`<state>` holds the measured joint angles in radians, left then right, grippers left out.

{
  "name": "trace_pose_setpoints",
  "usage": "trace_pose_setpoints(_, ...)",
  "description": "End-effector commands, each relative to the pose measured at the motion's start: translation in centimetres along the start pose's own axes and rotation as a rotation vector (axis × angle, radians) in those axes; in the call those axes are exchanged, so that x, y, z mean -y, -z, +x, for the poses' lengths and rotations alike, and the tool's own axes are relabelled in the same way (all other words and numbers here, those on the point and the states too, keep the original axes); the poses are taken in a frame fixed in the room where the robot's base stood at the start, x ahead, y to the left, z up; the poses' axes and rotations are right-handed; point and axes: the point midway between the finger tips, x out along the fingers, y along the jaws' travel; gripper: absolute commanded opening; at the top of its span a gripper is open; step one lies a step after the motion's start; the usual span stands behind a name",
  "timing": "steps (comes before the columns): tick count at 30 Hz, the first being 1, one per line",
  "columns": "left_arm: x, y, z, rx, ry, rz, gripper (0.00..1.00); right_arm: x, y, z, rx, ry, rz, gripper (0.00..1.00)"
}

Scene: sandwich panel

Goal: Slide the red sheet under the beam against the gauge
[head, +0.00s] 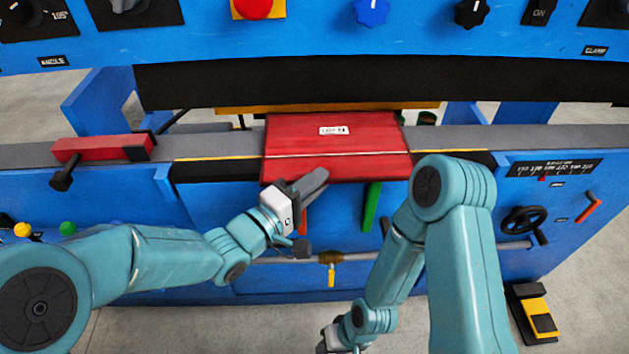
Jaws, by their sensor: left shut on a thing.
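The red sheet (338,146) lies across the grey bed of the blue machine, with a small white label near its far edge. Its near edge overhangs the bed's front, and its far edge is close to the black beam (390,84). My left gripper (312,184) is shut on the near edge of the red sheet, left of its middle. My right gripper (335,345) hangs low at the bottom of the view, away from the sheet, and its jaws cannot be made out. I cannot tell which part is the gauge; a yellow-orange bar (235,109) shows behind the sheet.
A red block with a black end (100,148) sits on the bed at the left. A black handwheel (523,220) is on the front at the right. A control panel with a red button (255,8) runs above. A black and yellow pedal (535,315) is on the floor.

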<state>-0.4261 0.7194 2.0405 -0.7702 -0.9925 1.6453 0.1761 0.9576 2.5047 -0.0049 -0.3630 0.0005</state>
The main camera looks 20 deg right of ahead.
Motion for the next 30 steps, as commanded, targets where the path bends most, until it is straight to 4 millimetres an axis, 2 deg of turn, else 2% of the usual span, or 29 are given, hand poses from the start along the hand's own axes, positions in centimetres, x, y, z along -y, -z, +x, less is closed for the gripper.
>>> trace_pose_setpoints(25,-0.03,0.82,0.96,0.0,-0.003,0.003,0.0,0.1,0.0,-0.27,0.0,0.0,0.0,0.43)
trace_pose_setpoints(26,-0.01,0.8,0.94,0.0,-0.003,0.002,0.24,0.09,0.0,-0.24,0.0,0.0,0.0,0.43)
trace_pose_setpoints(27,0.0,0.8,0.93,-0.001,-0.002,0.002,0.37,0.09,0.0,-0.24,0.0,0.0,0.0,0.43)
trace_pose_setpoints(28,0.02,0.81,0.92,-0.001,-0.002,0.002,0.44,0.09,0.0,-0.23,0.0,0.0,0.0,0.43)
trace_pose_setpoints(30,0.06,0.8,0.92,-0.001,-0.001,0.001,0.44,0.09,-0.01,-0.23,0.0,0.0,0.0,0.43)
